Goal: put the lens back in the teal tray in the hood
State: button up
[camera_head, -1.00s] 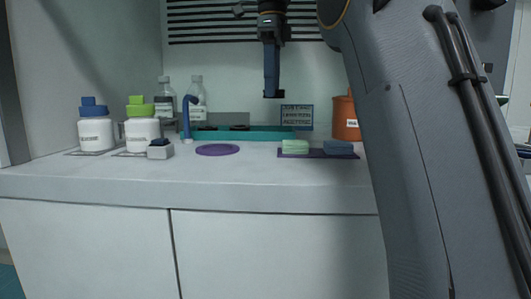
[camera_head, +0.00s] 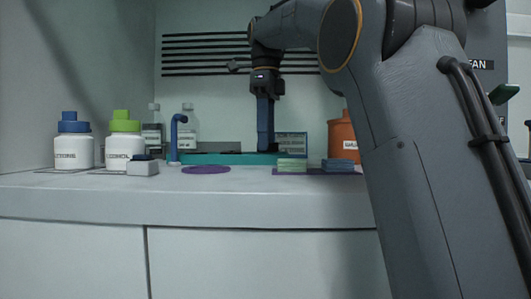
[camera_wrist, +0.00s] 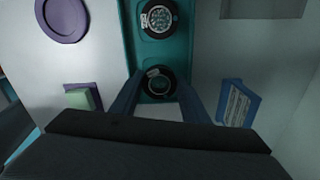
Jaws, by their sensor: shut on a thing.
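The teal tray (camera_head: 225,159) lies along the back of the hood's work surface. It also shows as an upright strip in the wrist view (camera_wrist: 133,42). My gripper (camera_head: 267,150) points straight down at the right part of the tray. In the wrist view, my gripper's blue fingers (camera_wrist: 158,84) are shut on a lens (camera_wrist: 158,83) in a round black mount with a small label. The held lens is over or in the tray; whether it touches the tray floor I cannot tell. Another round black-mounted lens (camera_wrist: 158,18) sits in the tray farther along.
A blue sign (camera_wrist: 237,103) stands close beside the tray. A purple disc (camera_head: 206,170), a green block (camera_head: 292,165) and a blue block (camera_head: 338,165) lie in front. A blue curved post (camera_head: 174,140), white bottles (camera_head: 74,150) and an orange container (camera_head: 342,137) stand around.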

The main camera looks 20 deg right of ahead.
notch_tip(320, 180, down, 2)
jog(key=shift+f+b, duration=0.15)
jog(key=shift+b, duration=0.4)
jog(key=o, duration=0.9)
notch_tip(320, 180, up, 12)
jog(key=p, duration=0.9)
